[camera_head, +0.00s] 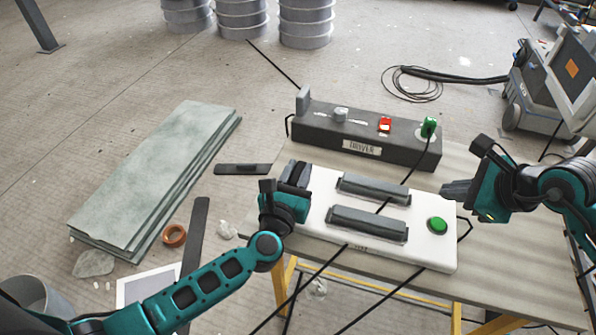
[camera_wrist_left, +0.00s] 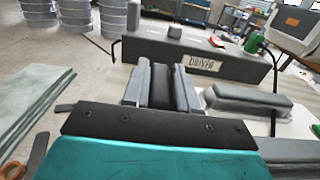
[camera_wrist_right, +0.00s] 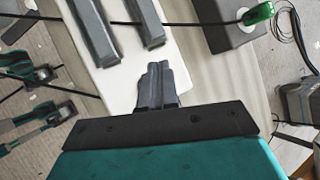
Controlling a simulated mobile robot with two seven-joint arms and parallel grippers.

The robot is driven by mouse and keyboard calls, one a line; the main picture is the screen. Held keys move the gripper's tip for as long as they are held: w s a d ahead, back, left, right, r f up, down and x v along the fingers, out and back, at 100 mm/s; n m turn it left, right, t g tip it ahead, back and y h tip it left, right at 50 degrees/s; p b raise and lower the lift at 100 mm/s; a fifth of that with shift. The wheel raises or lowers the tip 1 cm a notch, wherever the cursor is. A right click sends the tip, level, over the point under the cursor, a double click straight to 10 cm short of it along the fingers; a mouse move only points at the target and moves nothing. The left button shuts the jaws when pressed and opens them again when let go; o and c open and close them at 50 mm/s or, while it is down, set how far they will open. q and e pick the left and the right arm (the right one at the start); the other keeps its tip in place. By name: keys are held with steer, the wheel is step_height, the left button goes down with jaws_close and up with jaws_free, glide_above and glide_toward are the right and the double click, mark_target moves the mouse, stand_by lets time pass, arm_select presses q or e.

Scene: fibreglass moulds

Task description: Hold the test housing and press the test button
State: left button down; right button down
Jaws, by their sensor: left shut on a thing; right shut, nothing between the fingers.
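The white test housing (camera_head: 320,222) lies on the table with two grey raised bars on top. Its round green test button (camera_head: 437,225) is near the right end. My left gripper (camera_head: 296,174) is shut on a dark part at the housing's left end, seen between the fingers in the left wrist view (camera_wrist_left: 183,90). My right gripper (camera_head: 456,190) is shut and empty, beyond and above the housing's right end, apart from the button. In the right wrist view its closed fingertips (camera_wrist_right: 155,75) overlap the housing's edge (camera_wrist_right: 118,92); the button does not show there.
A dark box labelled as a driver (camera_head: 385,152), with a red switch (camera_head: 385,124) and green plug (camera_head: 428,127), stands behind the housing. Black cables cross the housing and table (camera_head: 500,235). Grey-green sheets (camera_head: 150,175) lie left. The table's right part is bare.

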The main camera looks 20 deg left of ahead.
mark_target(441, 227)
steer(key=shift+n+t, duration=0.5)
steer(key=shift+t, duration=0.2)
steer(key=shift+d+f, duration=0.25)
steer(key=shift+f, duration=1.05)
steer(key=shift+d+f, duration=0.25)
steer(key=shift+f, duration=1)
steer(key=shift+d+f, duration=0.25)
steer(key=shift+f, duration=1.05)
steer(key=shift+f, duration=0.45)
steer(key=shift+r, duration=0.45)
steer(key=shift+r, duration=3)
